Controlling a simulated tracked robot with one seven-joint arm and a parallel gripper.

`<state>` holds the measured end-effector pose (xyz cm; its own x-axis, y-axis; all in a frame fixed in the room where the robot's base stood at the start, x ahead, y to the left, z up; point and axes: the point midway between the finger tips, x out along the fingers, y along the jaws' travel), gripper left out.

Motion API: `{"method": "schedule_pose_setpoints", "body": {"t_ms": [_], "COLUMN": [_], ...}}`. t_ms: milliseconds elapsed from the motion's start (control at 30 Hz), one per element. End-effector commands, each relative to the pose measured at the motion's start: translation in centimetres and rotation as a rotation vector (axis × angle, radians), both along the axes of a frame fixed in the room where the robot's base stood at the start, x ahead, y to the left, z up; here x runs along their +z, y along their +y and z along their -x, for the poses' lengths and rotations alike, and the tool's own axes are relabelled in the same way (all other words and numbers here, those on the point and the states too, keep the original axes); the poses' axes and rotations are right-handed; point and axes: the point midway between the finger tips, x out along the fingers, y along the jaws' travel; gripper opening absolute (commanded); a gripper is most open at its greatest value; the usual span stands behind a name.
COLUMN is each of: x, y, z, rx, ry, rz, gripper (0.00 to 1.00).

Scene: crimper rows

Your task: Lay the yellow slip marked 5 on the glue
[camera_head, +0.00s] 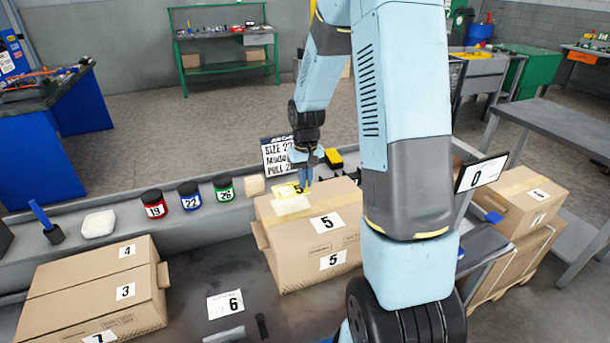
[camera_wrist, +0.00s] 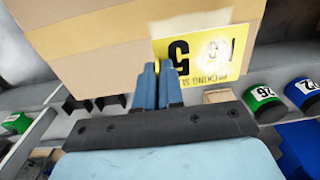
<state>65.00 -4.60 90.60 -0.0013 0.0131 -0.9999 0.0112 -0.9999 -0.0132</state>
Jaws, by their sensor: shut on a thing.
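My gripper (camera_head: 305,181) is shut on one end of the yellow slip (camera_head: 287,191), over the far side of the carton (camera_head: 312,267) marked 5. In the wrist view my gripper's fingers (camera_wrist: 160,86) pinch the slip (camera_wrist: 222,68), whose 5 reads upside down, with a whitish round patch beside it. A pale patch that looks like the glue (camera_head: 291,206) lies on the carton's top, just nearer than the slip. I cannot tell whether the slip touches the carton.
Red, blue and green jars (camera_head: 189,195) stand left of the carton on the bench. A sign (camera_head: 278,155) stands behind it. Another carton (camera_head: 92,290) lies front left, and a label marked 6 (camera_head: 226,304) lies between the cartons.

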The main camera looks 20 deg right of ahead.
Motion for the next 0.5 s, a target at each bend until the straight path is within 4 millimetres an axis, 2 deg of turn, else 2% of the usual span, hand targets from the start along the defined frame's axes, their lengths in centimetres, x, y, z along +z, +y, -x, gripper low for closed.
{"method": "schedule_pose_setpoints", "body": {"t_ms": [500], "x": [-2.9], "y": [0.1], "z": [0.0], "rx": [0.003], "ry": [0.001], "rz": [0.0], "gripper": [0.0]}}
